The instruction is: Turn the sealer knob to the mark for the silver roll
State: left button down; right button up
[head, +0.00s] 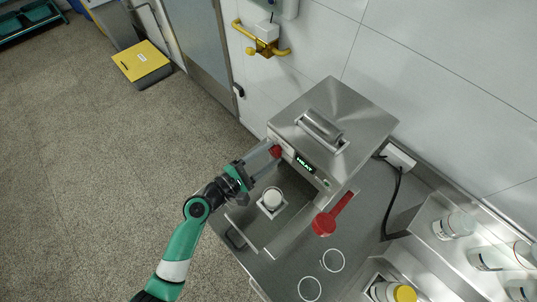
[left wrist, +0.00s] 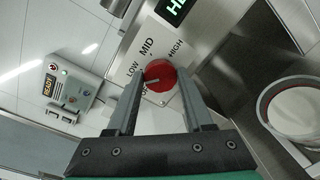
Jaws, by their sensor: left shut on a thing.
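The sealer (head: 330,110) is a steel box on the bench, with a lit display (head: 305,164) reading HEAT. A silver roll (head: 322,130) lies on its top. The red sealer knob (head: 277,151) is on the front panel; it also shows in the left wrist view (left wrist: 162,73). The plate around it reads LOW, MID and HIGH, with a further partly hidden label at lower left. A pale line on the knob points toward the lower left, below LOW. My left gripper (head: 270,155) is shut on the knob, one finger on each side. My right gripper is out of view.
A white-lidded jar (head: 272,197) stands in the bay below the sealer front. A red scoop (head: 324,224) lies to its right. White rings (head: 333,260) mark the bench. A black cable (head: 393,200) runs behind.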

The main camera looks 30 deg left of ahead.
pick_arm(q)
jog(key=m, duration=0.3)
jog(key=shift+f+m+b, duration=0.1)
jog(key=shift+m+b, duration=0.2)
jog(key=shift+b, duration=0.1)
jog(key=m+b, duration=0.1)
jog(key=m, duration=0.2)
jog(key=shift+y, duration=0.3)
jog(key=m+b, duration=0.1)
jog(key=m, duration=0.3)
jog(key=shift+d+m+b, duration=0.1)
jog(key=shift+m+b, duration=0.25)
jog(key=shift+m, duration=0.05)
jog(key=shift+m+y+b, duration=0.3)
jog(key=shift+m+b, duration=0.4)
jog(key=shift+m, duration=1)
jog(key=shift+c, duration=1.5)
grip_release()
